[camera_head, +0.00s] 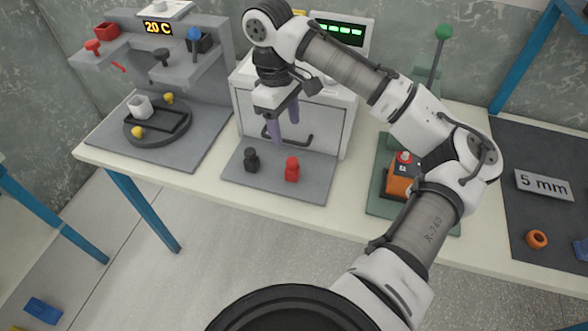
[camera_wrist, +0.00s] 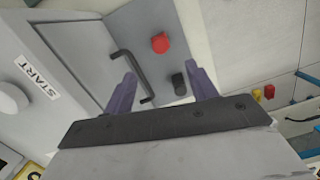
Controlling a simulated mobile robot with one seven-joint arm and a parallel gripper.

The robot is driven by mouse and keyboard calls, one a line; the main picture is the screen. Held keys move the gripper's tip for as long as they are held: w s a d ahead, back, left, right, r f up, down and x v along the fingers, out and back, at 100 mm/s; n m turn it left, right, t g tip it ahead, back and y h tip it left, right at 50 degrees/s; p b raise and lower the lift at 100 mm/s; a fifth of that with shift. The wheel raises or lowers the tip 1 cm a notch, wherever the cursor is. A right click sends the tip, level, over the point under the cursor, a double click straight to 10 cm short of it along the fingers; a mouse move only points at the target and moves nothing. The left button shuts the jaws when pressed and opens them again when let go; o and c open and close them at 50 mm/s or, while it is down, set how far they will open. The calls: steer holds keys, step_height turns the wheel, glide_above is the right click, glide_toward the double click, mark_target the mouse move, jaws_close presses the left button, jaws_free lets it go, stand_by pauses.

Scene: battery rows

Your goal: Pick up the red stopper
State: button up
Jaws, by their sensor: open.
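The red stopper (camera_head: 292,169) stands upright on the grey plate (camera_head: 232,178) in front of the white cabinet. In the wrist view the red stopper (camera_wrist: 160,43) shows from above, beyond and between my fingertips. My gripper (camera_head: 283,128) is open and empty, its two purple fingers above and behind the stopper, near the cabinet door, apart from it. It also shows in the wrist view (camera_wrist: 163,72). A black stopper (camera_head: 251,160) stands to the left of the red one on the same plate; it appears near the right finger in the wrist view (camera_wrist: 179,84).
The cabinet (camera_head: 318,110) has a dark door handle (camera_head: 288,137) close to my fingers. At left is a station with a "20 C" display (camera_head: 158,27) and a round turntable (camera_head: 157,122). At right are an orange block (camera_head: 401,186) and an orange ring (camera_head: 537,239).

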glide_above(291, 160)
steer(key=f, duration=0.5)
steer(key=shift+w+a+f, duration=0.3)
steer(key=shift+w+f, duration=0.05)
steer(key=shift+s+d+f+p, duration=0.1)
steer(key=shift+f+p, duration=0.1)
steer(key=shift+f, duration=0.65)
steer(key=shift+s+d+f+p, duration=0.1)
steer(key=shift+d+f+p, duration=0.05)
steer(key=shift+f, duration=0.7)
steer(key=shift+s+d+f+p, duration=0.1)
steer(key=shift+f+p, duration=0.1)
steer(key=shift+f, duration=0.65)
steer(key=shift+c, duration=0.4)
steer(key=c, duration=1.1)
steer(key=shift+o, duration=0.2)
steer(key=shift+r, duration=0.1)
